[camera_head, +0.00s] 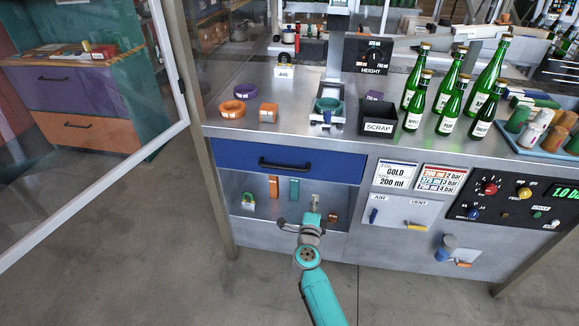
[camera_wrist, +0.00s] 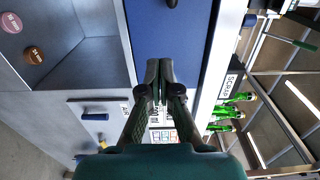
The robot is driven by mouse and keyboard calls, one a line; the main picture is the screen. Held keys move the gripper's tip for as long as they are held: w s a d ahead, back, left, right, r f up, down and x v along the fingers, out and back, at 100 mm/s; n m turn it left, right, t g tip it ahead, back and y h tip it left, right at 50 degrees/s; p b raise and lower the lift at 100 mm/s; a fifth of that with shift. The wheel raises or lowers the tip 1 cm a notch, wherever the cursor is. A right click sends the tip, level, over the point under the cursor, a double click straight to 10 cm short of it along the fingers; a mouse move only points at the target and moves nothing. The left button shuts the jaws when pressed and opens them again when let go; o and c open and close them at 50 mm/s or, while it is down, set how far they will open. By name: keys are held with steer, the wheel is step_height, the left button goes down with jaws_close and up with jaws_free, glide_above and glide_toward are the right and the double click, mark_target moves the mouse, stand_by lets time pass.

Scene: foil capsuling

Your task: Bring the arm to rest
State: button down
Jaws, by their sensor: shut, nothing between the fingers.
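My teal arm reaches up from the bottom of the head view. My gripper (camera_head: 308,228) is in front of the open shelf below the blue drawer (camera_head: 290,161). In the wrist view, my gripper (camera_wrist: 159,70) has its dark fingers together, with nothing between them. Behind the fingertips is the blue drawer front (camera_wrist: 178,35), seen sideways. I cannot tell from these views how far the fingertips are from it.
Above, the counter carries a black scrap bin (camera_head: 379,120), several green bottles (camera_head: 447,104) and rings. A glass door frame (camera_head: 100,195) stands left. The floor (camera_head: 170,260) in front is clear.

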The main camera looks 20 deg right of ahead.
steer(key=s+a+f+n+t+y, duration=0.1)
steer(key=s+a+n+y, duration=0.2)
steer(key=s, duration=0.7)
steer(key=s+a+f+n+t, duration=0.1)
steer(key=s+a+n, duration=0.3)
steer(key=s, duration=0.7)
steer(key=s+a+f+n+t+y, duration=0.1)
steer(key=s+a+n+y, duration=0.15)
steer(key=s+n, duration=0.55)
steer(key=s+a+r+n+g+y, duration=0.1)
steer(key=s+a+r+n, duration=0.1)
steer(key=s, duration=0.6)
steer(key=s+a+r+n+g+y, duration=0.1)
steer(key=s+r+n, duration=0.3)
steer(key=s, duration=0.5)
steer(key=s+a+r+n+g+y, duration=0.1)
steer(key=s+a+r+n+y, duration=0.2)
steer(key=s, duration=0.5)
step_height(320, 180, up, 3)
steer(key=shift+s+a+f+n, duration=0.2)
steer(key=shift+a+n, duration=0.2)
steer(key=shift+a, duration=0.15)
